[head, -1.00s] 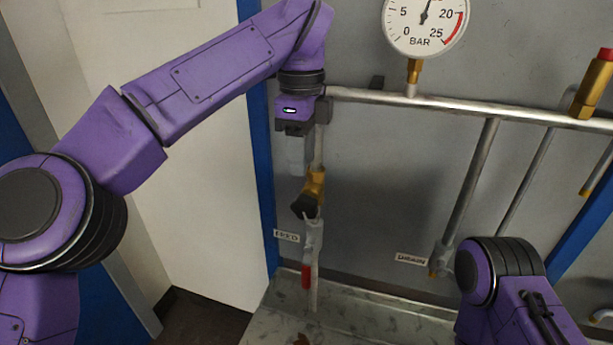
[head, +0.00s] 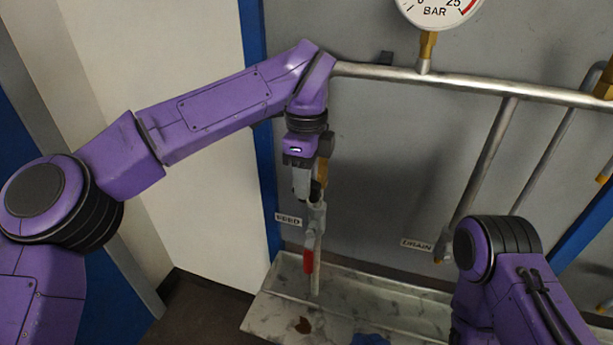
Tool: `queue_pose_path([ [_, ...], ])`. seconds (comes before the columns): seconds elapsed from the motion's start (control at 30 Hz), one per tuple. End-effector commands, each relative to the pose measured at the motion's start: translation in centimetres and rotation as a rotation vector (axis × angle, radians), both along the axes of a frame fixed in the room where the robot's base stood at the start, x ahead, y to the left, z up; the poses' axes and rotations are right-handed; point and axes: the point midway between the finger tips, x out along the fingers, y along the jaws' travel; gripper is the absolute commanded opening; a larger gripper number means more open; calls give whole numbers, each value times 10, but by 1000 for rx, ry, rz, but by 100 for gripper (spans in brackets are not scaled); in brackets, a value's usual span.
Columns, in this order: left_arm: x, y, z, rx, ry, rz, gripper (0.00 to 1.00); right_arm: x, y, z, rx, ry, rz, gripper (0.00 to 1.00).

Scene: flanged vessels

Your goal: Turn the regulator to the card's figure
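The regulator (head: 322,172) is a brass body with a dark knob on the feed line, below the left end of the pipe. My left gripper (head: 302,192) points down at it and hides much of it. The grey fingers overlap the knob in the picture; I cannot tell whether they touch it or how far apart they are. The pressure gauge (head: 438,8), marked BAR, is cut by the top edge and its needle is out of view. I see no card with a figure. My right arm is at the lower right, and its gripper is not in view.
A valve with a red handle (head: 308,261) hangs below the regulator beside the FEED label (head: 288,219). A DRAIN label (head: 416,244) is further right. A steel pipe (head: 470,84) crosses the wall. A stained tray (head: 345,296) lies below.

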Motion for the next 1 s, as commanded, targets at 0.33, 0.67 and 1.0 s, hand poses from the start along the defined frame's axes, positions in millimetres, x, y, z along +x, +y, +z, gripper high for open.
queue_pose_path([
  [0.33,0,0,0,5,-1,1,0,0,0,0,0,0,0,50],
  [0.67,-3,-8,0,286,-91,1,0,0,0,14,0,0,0,50],
  [1.0,-3,-8,-1,295,-93,0,35,0,0,13,0,0,0,50],
])
